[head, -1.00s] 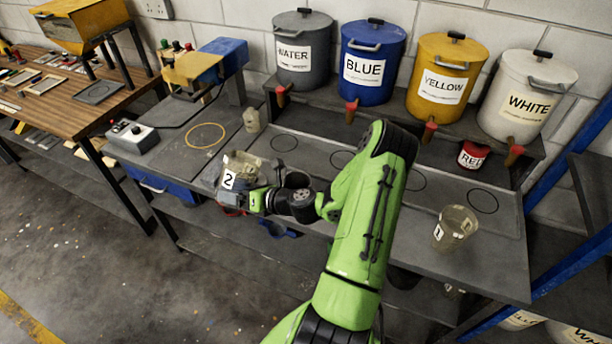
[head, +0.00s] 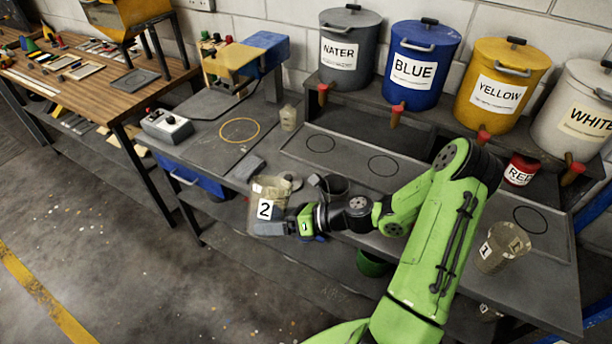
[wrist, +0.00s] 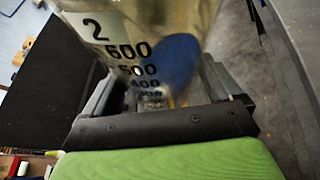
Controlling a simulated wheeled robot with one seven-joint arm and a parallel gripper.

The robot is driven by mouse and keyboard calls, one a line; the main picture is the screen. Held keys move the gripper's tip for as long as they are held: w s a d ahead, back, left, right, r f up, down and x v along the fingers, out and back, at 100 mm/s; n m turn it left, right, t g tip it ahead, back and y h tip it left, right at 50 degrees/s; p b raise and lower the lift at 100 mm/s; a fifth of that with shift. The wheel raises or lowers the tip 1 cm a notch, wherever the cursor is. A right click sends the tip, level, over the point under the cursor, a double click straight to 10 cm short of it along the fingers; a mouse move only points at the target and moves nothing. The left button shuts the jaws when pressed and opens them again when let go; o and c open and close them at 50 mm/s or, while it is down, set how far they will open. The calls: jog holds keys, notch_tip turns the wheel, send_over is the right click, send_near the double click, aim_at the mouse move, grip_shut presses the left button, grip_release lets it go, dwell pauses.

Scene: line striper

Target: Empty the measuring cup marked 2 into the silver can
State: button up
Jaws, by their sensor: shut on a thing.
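The measuring cup marked 2 (head: 268,207) is clear and yellowish, with a white label. My gripper (head: 280,227) is shut on it and holds it near the bench's front edge, roughly upright. In the wrist view the cup (wrist: 130,30) fills the space between my fingers (wrist: 155,92); its label and scale show. A blue patch shows in or through the cup; I cannot tell which, nor how full it is.
A measuring cup marked 1 (head: 503,247) stands at the bench's right. A small bottle (head: 288,118) stands near the yellow ring (head: 240,130). The ring is empty.

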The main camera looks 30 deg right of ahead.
jog(key=shift+w, duration=0.1)
jog(key=w+m, duration=0.1)
jog(key=w+m+t+h, duration=0.1)
jog(key=w+d+t, duration=0.1)
jog(key=shift+w+r+m+h, duration=0.1)
jog(key=shift+r+m+h, duration=0.15)
jog(key=shift+m+h, duration=0.15)
jog(key=w+d+f+m+t+h+p, duration=0.1)
jog(key=w+d+m+t+h, duration=0.3)
jog(key=d+m+h, duration=0.5)
jog(key=shift+d+f+m+h, duration=0.15)
jog(key=shift+d+m+h, duration=0.2)
jog(key=shift+h, duration=0.35)
jog(key=shift+a+m+t+b, duration=0.25)
jog(key=shift+m+t+b, duration=0.05)
jog(key=shift+m+b, duration=0.2)
